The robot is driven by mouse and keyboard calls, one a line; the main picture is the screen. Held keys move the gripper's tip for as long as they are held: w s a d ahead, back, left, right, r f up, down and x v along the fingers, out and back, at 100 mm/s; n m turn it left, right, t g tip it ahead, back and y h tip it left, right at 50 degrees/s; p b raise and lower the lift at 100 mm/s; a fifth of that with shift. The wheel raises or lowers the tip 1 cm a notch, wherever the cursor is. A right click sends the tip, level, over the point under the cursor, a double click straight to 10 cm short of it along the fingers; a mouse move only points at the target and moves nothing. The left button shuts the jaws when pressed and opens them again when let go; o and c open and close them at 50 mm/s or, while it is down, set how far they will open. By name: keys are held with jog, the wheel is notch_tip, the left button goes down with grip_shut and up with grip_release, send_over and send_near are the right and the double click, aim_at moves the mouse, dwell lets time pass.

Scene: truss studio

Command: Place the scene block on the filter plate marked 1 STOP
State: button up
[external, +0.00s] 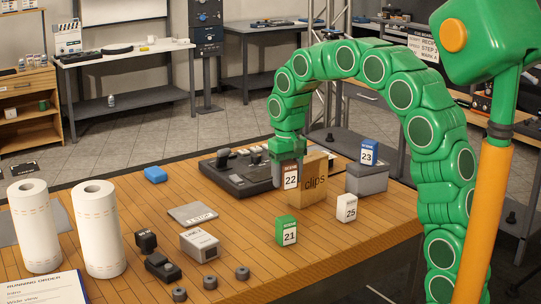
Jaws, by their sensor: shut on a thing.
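My gripper (287,156) points down at the end of the green arm and is shut on a block marked 22 (291,176), which has a brownish-red top and a white face. The block is upright, in front of the cardboard clips box; I cannot tell its exact height above the table. The filter plate marked 1 STOP (193,214) is a flat grey plate lying on the wooden table, left of and nearer than my gripper. Its top looks bare. Similar numbered blocks are a green 21 (286,230), a white 25 (347,208) and a blue 23 (368,152).
The clips box (313,177) stands right beside the held block. Block 23 is on a grey box (367,178). A black console (238,172) lies behind. A light box (200,244), dark devices (162,266) and paper rolls (99,230) stand nearer and left. Table around the plate is mostly clear.

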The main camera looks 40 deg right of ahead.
jog(key=w+a+r+n, duration=0.1)
jog(key=w+a, duration=0.2)
jog(key=a, duration=0.4)
jog(key=w+a, duration=0.2)
jog(key=a, duration=0.6)
send_over(197, 217)
jog(key=shift+s+f, duration=0.1)
jog(key=shift+f, duration=4.55)
jog(key=shift+f, duration=0.15)
jog(key=shift+f, duration=1.55)
jog(key=shift+f, duration=0.2)
jog(key=o, duration=1.1)
jog(key=shift+r, duration=0.15)
